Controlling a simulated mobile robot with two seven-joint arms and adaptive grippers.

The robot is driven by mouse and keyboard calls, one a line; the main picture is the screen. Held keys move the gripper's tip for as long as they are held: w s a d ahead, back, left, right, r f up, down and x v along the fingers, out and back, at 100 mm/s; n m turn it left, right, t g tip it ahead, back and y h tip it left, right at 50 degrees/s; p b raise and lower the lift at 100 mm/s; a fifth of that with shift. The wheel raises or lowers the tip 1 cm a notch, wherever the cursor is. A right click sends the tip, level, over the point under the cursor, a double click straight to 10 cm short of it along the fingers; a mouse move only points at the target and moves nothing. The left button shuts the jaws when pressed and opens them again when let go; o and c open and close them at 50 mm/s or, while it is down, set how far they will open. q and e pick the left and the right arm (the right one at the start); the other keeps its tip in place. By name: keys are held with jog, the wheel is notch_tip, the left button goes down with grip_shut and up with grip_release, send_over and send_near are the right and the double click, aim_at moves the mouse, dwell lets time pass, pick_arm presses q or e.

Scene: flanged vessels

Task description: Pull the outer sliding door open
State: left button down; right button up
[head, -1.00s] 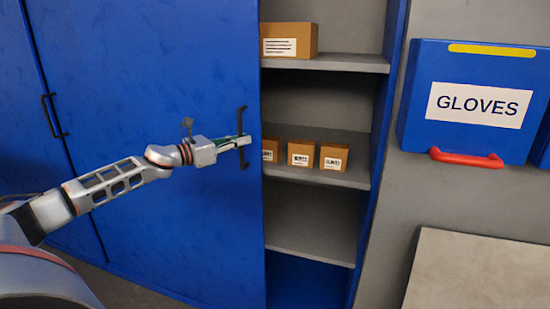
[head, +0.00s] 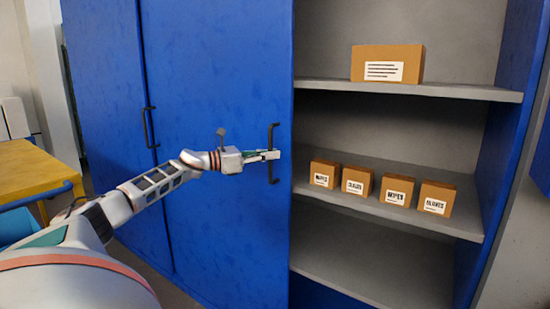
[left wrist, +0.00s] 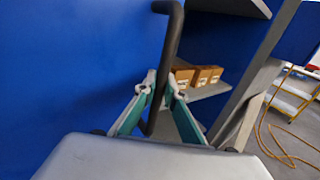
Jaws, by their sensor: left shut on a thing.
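The blue outer sliding door (head: 215,100) fills the middle of the head view, and the cabinet stands open to its right. Its black bar handle (head: 273,137) is upright near the door's right edge. My left gripper (head: 272,154) is shut on this handle at about mid-height. In the left wrist view the handle (left wrist: 171,45) runs down between the two green-sided fingers (left wrist: 160,88). A second blue door panel (head: 105,100) with its own black handle (head: 150,127) is at the left. My right gripper is not in view.
Grey shelves (head: 420,90) hold a large carton (head: 387,55) above and several small labelled boxes (head: 397,184) below. A yellow table (head: 35,172) stands at the far left. The left wrist view shows a hose (left wrist: 285,150) on the floor at right.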

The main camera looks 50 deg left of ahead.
pick_arm(q)
jog(key=shift+f, duration=0.1)
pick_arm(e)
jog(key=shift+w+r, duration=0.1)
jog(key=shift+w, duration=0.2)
pick_arm(q)
jog(key=c, duration=2.1)
grip_release()
jog(key=v, duration=1.2)
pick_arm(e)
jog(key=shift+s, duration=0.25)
